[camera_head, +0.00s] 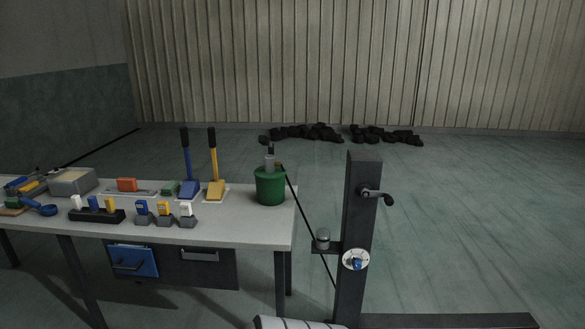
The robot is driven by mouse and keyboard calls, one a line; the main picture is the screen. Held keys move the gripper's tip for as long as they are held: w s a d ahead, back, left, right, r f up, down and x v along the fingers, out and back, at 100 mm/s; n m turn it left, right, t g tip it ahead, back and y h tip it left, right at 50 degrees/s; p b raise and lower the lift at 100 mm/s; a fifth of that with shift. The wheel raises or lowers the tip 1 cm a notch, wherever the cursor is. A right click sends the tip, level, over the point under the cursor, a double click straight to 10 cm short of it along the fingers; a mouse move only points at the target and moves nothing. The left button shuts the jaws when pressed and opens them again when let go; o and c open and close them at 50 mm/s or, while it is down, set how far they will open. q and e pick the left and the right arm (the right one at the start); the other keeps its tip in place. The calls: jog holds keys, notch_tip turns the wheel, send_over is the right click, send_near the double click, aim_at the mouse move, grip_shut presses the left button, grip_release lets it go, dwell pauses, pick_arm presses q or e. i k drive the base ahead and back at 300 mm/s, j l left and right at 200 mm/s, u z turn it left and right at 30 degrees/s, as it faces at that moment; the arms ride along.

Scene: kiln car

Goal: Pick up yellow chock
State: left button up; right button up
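A yellow wedge-shaped block (215,189) with a tall yellow handle and black grip stands on the table (262,230), and looks like the yellow chock. A blue block (188,191) of the same form, with a blue handle, stands just to its left. Both seem to rest on thin pale plates.
A green bucket (270,187) stands at the table's right end. In front of the chocks are several small blue, yellow and white pieces in grey holders. A dark post (360,235) with a crank rises right of the table. Dark lumps (305,132) lie by the far wall.

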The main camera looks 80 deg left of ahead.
aim_at(217, 189)
jog(key=u, duration=3.3)
jog(key=i+j, duration=0.1)
jog(key=i, duration=0.05)
